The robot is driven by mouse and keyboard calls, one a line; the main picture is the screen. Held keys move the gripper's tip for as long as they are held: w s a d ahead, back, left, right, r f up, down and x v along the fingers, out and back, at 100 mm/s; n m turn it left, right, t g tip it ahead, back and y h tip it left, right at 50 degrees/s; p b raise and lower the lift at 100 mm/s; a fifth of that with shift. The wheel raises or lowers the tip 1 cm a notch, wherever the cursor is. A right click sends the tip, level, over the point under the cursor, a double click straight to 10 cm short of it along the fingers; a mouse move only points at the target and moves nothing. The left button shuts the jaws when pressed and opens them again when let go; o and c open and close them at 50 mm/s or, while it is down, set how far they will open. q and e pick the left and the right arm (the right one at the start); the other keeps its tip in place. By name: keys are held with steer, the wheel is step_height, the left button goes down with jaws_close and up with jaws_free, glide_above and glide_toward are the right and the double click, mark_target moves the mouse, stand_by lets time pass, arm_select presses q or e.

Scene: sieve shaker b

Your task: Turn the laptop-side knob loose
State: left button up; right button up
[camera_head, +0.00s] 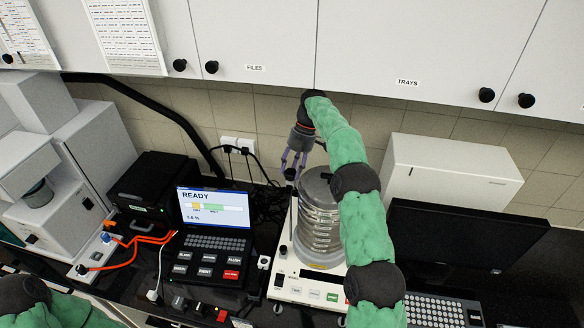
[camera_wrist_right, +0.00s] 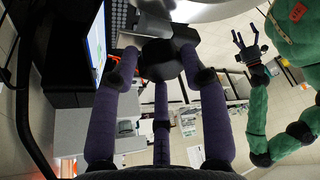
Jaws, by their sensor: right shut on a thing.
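The sieve shaker has a stack of round metal sieves (camera_head: 318,215) on a pale base (camera_head: 290,287). The laptop-side knob (camera_head: 291,174) is dark and sits at the top of the rod left of the stack. My right gripper (camera_head: 292,166) comes down from above and is shut on this knob. In the right wrist view the black lobed knob (camera_wrist_right: 160,60) sits between the purple fingers. My arm hides the right side of the shaker. My left gripper (camera_wrist_right: 245,48) shows in the right wrist view, its fingers apart and empty, away from the shaker.
The laptop (camera_head: 213,210) reads READY and stands left of the shaker. A black monitor (camera_head: 460,240) and keyboard (camera_head: 432,311) are on the right. A white box (camera_head: 450,175) stands behind. Orange cables (camera_head: 140,238) lie left of the laptop. Cabinets (camera_head: 400,50) hang above.

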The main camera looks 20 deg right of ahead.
stand_by(0.4)
steer(key=o, duration=1)
steer(key=shift+o, duration=0.4)
steer(key=shift+s+d, duration=0.15)
